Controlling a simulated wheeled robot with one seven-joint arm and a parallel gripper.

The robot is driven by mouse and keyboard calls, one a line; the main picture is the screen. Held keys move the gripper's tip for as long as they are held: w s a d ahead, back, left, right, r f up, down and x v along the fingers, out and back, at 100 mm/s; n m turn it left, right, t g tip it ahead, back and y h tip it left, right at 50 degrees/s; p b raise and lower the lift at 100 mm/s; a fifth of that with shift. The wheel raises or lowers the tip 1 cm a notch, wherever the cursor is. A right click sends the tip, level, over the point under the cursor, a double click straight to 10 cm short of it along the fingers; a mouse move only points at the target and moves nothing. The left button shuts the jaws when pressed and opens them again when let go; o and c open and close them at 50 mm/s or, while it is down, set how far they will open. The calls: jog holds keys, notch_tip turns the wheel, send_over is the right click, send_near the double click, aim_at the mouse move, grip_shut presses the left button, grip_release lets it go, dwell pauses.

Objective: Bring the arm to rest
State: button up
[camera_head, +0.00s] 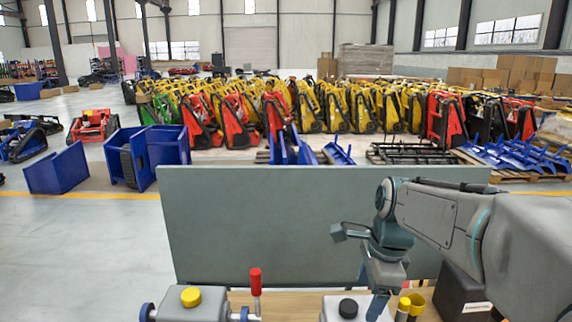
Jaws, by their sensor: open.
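My gripper (381,296) hangs at the end of my arm at the lower right, pointing down over the bench. It is open, and I see nothing held in it. It is beside a grey box with a black knob (347,308) in this view; whether they touch I cannot tell. My arm comes in from the right edge and bends down at the wrist in front of a grey-green panel (260,220).
The wooden bench (290,300) bears a grey box with a yellow knob (190,297), a red-handled lever (256,281), a yellow-topped cylinder (403,305), a yellow cup (416,304) and a black box (462,294). Several tracked carriers (310,107) stand far behind the panel.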

jog(key=s+f+n+t+b, duration=0.1)
jog(key=s+f+n, duration=0.2)
jog(key=s+n, duration=0.3)
jog(key=s+f+n+t+h+b, duration=0.1)
jog(key=s+f+n, duration=0.2)
jog(key=n, duration=0.9)
jog(key=shift+s+a+t, duration=0.3)
jog(key=shift+s+a, duration=0.15)
jog(key=shift+s, duration=1.35)
